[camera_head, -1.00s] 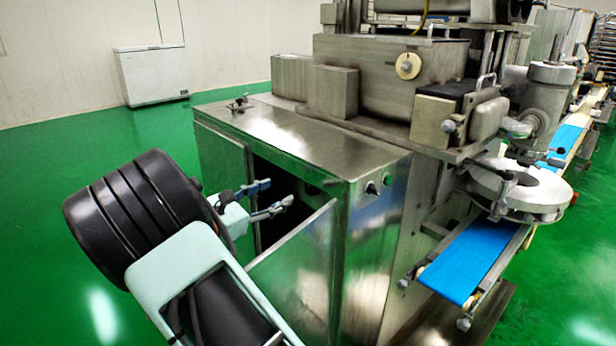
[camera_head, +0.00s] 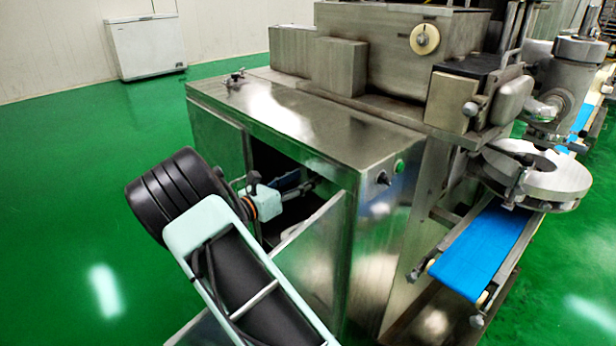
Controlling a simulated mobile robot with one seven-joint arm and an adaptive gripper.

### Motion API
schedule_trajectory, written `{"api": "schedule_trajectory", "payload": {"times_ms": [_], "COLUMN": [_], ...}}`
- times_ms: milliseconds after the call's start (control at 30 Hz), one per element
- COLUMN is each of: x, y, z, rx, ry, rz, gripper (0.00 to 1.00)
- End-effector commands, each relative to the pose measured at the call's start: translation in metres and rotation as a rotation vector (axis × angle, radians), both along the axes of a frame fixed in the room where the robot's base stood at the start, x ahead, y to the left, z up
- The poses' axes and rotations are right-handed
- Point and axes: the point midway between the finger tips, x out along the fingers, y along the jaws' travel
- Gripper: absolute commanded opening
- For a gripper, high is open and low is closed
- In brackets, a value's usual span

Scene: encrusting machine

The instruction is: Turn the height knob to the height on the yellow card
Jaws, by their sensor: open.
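The steel encrusting machine (camera_head: 300,130) fills the middle of the view. Its front cabinet has an open, dark doorway. My gripper (camera_head: 308,186) is open at this doorway, with its fingers partly inside and in shadow. Nothing can be seen between the fingers. A small black knob (camera_head: 382,178) and a green button (camera_head: 399,166) sit on the cabinet's right face, to the right of my gripper and apart from it. I cannot tell which control is the height knob. No yellow card can be made out, and the cabinet's inside is mostly hidden.
An open cabinet door (camera_head: 312,250) stands just below and right of my gripper. Another door panel (camera_head: 218,140) is on the left side. A blue conveyor belt (camera_head: 485,250) runs at the right. A white chest freezer (camera_head: 147,46) stands far back. Green floor at left is clear.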

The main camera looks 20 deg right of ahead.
Motion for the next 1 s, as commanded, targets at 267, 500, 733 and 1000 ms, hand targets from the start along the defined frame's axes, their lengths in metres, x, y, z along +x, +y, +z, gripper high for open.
{"api": "schedule_trajectory", "payload": {"times_ms": [267, 500, 733, 1000], "x": [0.010, 0.010, 0.010, 0.010], "y": [-0.020, -0.020, -0.020, -0.020], "z": [0.000, 0.000, 0.000, 0.000], "rx": [0.000, 0.000, 0.000, 0.001], "ry": [-0.001, -0.001, -0.001, -0.003], "rz": [0.000, 0.000, 0.000, 0.000], "gripper": [0.51, 0.51, 0.26, 0.09]}}
